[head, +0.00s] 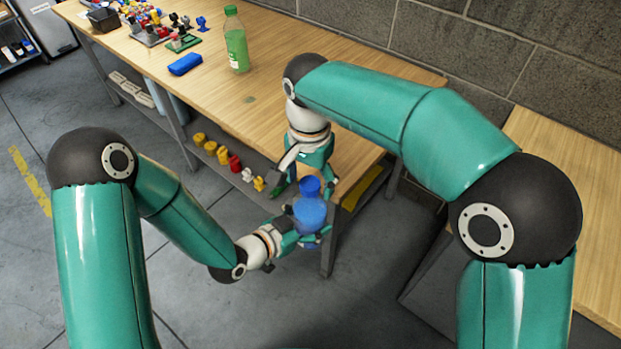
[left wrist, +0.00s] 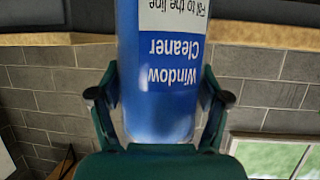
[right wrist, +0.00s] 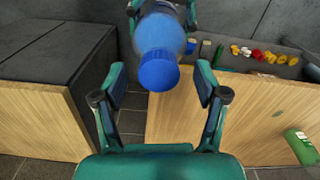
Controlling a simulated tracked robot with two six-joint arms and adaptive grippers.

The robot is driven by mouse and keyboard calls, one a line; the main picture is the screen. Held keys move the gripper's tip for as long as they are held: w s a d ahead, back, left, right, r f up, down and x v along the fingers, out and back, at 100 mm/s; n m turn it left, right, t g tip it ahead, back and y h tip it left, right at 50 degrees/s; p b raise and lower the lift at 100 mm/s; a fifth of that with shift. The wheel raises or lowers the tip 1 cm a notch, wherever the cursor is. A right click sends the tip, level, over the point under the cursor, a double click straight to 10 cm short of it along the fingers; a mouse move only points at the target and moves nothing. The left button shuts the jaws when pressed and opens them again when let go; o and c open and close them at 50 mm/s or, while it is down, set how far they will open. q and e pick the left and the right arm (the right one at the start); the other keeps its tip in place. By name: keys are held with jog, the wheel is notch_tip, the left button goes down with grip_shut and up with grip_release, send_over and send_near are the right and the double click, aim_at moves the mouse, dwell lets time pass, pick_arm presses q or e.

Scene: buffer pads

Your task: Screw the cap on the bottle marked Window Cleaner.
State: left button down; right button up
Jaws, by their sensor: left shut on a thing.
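The blue Window Cleaner bottle (head: 310,214) is held off the table, near its front corner. Its label shows upside down in the left wrist view (left wrist: 172,75). My left gripper (head: 309,238) is shut on the bottle's body, one finger on each side. A blue cap (head: 310,186) sits at the top of the bottle; it also shows in the right wrist view (right wrist: 158,70). I cannot tell how tightly it sits. My right gripper (head: 308,183) is open at the cap, its fingers apart on both sides and no contact visible. The bottle's neck is mostly hidden.
A wooden table (head: 140,62) runs behind the bottle. A shelf below holds several coloured pieces (head: 222,156). A block wall (head: 440,50) closes the back.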

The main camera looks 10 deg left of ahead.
jog(key=shift+r, duration=0.1)
notch_tip(320, 180, up, 12)
jog(key=shift+f, duration=0.2)
dwell(0.4)
dwell(0.4)
jog(key=w+d+f+y, duration=0.1)
jog(key=d+f, duration=0.2)
jog(key=f, duration=0.6)
jog(key=w+d+f+g+y, duration=0.1)
jog(key=d+f, duration=0.2)
jog(key=f, duration=0.7)
jog(key=w+d+f, duration=0.2)
jog(key=d+f, duration=0.1)
jog(key=f, duration=0.6)
jog(key=s+d+f+n+y, duration=0.1)
jog(key=s+d+f+y, duration=0.15)
jog(key=s+f, duration=0.65)
jog(key=s+d+f+n, duration=0.1)
jog(key=s+d+f, duration=0.1)
jog(key=s, duration=0.4)
jog(key=s+d+f+t, duration=0.1)
jog(key=s+d+f, duration=0.2)
jog(key=s+f, duration=0.2)
jog(key=shift+s+d+n+t, duration=0.2)
jog(key=shift+s+n+t, duration=0.15)
jog(key=shift+s, duration=0.55)
jog(key=shift+h, duration=0.25)
